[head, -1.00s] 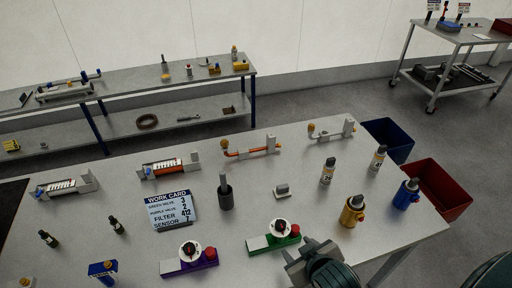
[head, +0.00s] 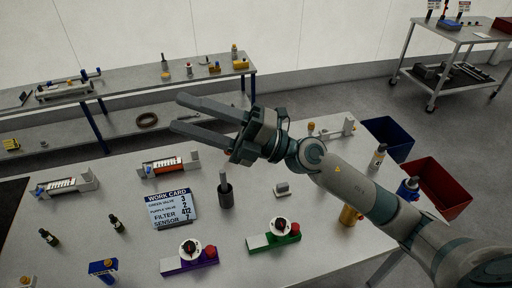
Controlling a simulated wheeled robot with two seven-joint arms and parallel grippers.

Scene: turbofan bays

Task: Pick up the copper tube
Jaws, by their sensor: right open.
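The copper tube (head: 228,152) lies in a grey holder at the table's far edge. Now my right gripper and wrist cover nearly all of it, and only a small orange bit shows. My right gripper (head: 177,112) is open and empty, its two fingers pointing left. In the picture it is above and to the left of the tube; its height over the table is hard to tell. My left gripper is not in view.
A similar holder (head: 341,132) stands right of my wrist. The work card (head: 173,207), a dark upright post (head: 225,190), a purple-based valve (head: 190,260) and a green-based valve (head: 275,236) stand on the table. Blue (head: 388,137) and red (head: 440,185) bins are at the right.

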